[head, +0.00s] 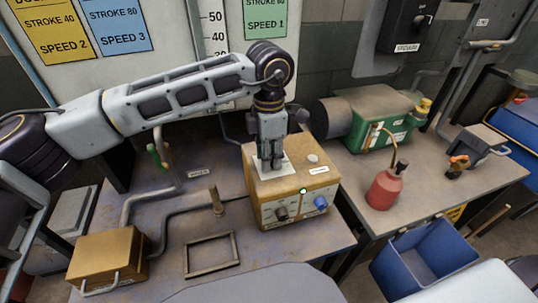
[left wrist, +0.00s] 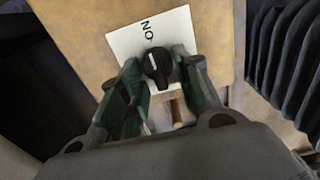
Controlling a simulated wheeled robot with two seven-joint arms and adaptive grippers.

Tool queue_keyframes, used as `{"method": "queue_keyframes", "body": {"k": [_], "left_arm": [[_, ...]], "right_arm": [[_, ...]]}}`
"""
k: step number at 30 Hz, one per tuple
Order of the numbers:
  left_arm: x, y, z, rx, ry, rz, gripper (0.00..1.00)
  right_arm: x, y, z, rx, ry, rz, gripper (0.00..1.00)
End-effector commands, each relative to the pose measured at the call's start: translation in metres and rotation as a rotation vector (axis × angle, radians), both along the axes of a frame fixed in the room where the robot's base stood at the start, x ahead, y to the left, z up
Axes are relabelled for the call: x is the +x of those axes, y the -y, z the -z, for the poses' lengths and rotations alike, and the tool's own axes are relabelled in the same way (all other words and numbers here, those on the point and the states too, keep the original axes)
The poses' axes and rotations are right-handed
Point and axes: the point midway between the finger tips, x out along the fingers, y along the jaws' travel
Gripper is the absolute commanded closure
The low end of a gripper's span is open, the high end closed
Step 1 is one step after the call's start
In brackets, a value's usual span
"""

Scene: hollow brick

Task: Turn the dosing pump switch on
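The dosing pump (head: 262,202) is a tan box on the bench, with knobs on its front face. A white plate lies on its top, and in the left wrist view the plate (left wrist: 122,42) bears the word ON. The black switch knob (left wrist: 158,66) stands on this plate with a pale mark on it. My left gripper (head: 270,165) points down over the plate and hides the knob in the head view. In the left wrist view its green-padded fingers (left wrist: 160,80) are apart, one on each side of the knob. I cannot tell whether they touch it. My right gripper is not in view.
A tan box (head: 108,258) with pipes and an empty dark frame (head: 210,255) lie on the bench to the left. A green motor unit (head: 378,117) and a red bottle (head: 386,188) stand to the right. A blue bin (head: 425,258) is below.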

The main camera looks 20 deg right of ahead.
Motion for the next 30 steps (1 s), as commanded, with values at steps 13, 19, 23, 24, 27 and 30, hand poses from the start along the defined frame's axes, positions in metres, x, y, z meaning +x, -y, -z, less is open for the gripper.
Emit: {"method": "queue_keyframes", "body": {"k": [13,19,23,24,27,30], "left_arm": [[0.000,0.000,-0.001,0.002,-0.002,-0.001,0.58],[0.000,0.000,-0.013,0.003,0.000,-0.001,0.58],[0.000,0.000,-0.028,0.001,-0.001,-0.001,0.58],[0.000,0.000,-0.033,0.001,0.000,-0.001,0.58],[0.000,0.000,-0.048,0.001,0.001,-0.001,0.58],[0.000,0.000,-0.063,0.001,0.000,-0.002,0.58]], "right_arm": [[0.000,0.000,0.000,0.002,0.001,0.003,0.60],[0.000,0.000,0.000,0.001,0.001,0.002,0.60],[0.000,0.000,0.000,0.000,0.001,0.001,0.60],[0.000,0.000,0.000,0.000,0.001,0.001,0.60],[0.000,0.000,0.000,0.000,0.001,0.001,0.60],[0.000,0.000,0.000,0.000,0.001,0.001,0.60]]}}
